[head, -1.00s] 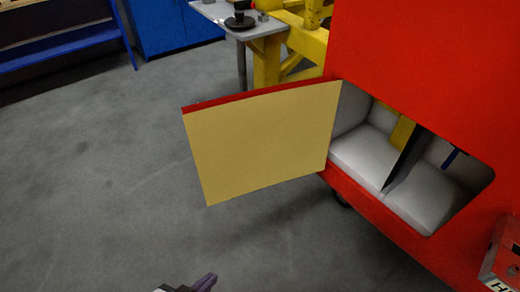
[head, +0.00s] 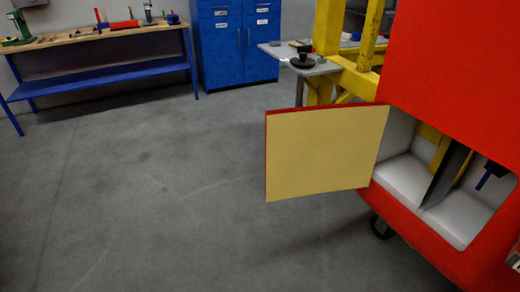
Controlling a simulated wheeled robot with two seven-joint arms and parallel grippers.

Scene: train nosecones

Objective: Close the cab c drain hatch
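The drain hatch (head: 325,150) stands wide open in the head view, swung out to the left from the red cab (head: 450,60). Its inner face is cream with a red edge, and it joins the cab at the left side of the opening. The open compartment (head: 400,180) shows white padded-looking surfaces, a dark upright divider (head: 446,176) and a blue and black part (head: 488,174). Neither of my grippers is in the head view. No label for cab c can be read.
A blue cabinet (head: 238,42) and a workbench with a blue shelf (head: 100,76) are at the back. The grey floor (head: 150,200) left of the hatch is clear.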

